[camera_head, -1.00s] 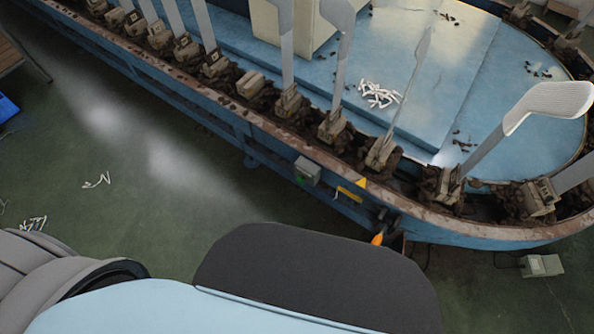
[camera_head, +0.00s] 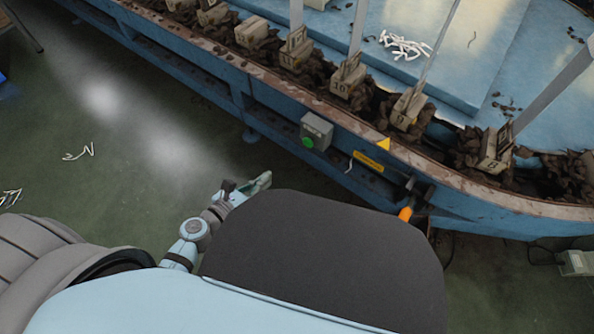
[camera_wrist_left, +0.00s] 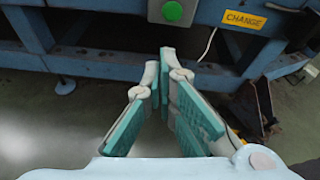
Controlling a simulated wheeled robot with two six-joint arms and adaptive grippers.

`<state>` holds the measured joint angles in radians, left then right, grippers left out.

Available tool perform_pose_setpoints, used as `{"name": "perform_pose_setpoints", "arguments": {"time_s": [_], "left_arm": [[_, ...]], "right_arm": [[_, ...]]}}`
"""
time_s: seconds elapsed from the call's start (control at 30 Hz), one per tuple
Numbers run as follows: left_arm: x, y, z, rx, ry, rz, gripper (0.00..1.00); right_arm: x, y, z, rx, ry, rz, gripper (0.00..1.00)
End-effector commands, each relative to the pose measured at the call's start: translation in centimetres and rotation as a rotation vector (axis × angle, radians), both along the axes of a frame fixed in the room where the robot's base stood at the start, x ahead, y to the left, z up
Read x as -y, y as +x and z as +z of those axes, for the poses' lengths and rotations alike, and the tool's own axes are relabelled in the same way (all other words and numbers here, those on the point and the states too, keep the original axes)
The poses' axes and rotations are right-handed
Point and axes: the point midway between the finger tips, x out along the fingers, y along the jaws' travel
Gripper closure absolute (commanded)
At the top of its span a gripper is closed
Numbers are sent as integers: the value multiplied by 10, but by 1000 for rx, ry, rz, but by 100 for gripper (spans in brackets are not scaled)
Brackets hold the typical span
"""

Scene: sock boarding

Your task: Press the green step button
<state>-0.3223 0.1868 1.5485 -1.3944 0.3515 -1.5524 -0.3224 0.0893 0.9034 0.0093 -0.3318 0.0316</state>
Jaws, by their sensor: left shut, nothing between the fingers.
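The green step button (camera_head: 308,142) is on the front of a small grey box (camera_head: 316,129) fixed to the blue side of the machine. It also shows at the top of the left wrist view (camera_wrist_left: 173,11). My left gripper (camera_head: 263,181) is below and to the left of the button in the head view, clear of it. In the left wrist view its teal-padded fingers (camera_wrist_left: 166,62) are closed together at the tips with nothing between them, and the button lies beyond the tips. My right gripper is not in view.
A yellow CHANGE label (camera_wrist_left: 245,19) is right of the button. An orange-ended lever (camera_head: 405,214) sticks out from the machine. Metal sock boards on numbered blocks (camera_head: 349,80) line the rim (camera_head: 450,178). The green floor left of my gripper is mostly clear.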

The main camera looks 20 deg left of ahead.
Motion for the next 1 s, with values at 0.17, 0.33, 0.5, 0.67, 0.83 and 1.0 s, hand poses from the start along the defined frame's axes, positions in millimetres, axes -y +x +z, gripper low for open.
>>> {"name": "perform_pose_setpoints", "arguments": {"time_s": [0.17, 0.33, 0.5, 0.67, 0.83, 1.0], "left_arm": [[7, 3, 8, 63, 117, -74, 100], [7, 3, 9, 61, 113, -72, 100], [10, 13, 5, 62, 112, -69, 100], [21, 38, -4, 62, 108, -69, 100], [35, 71, -17, 61, 109, -69, 100], [48, 102, -24, 61, 108, -69, 100]], "right_arm": [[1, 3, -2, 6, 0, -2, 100], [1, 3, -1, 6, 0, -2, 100], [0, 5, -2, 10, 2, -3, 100], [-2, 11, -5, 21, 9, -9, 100], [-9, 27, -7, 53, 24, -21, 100], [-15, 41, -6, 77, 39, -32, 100]]}}
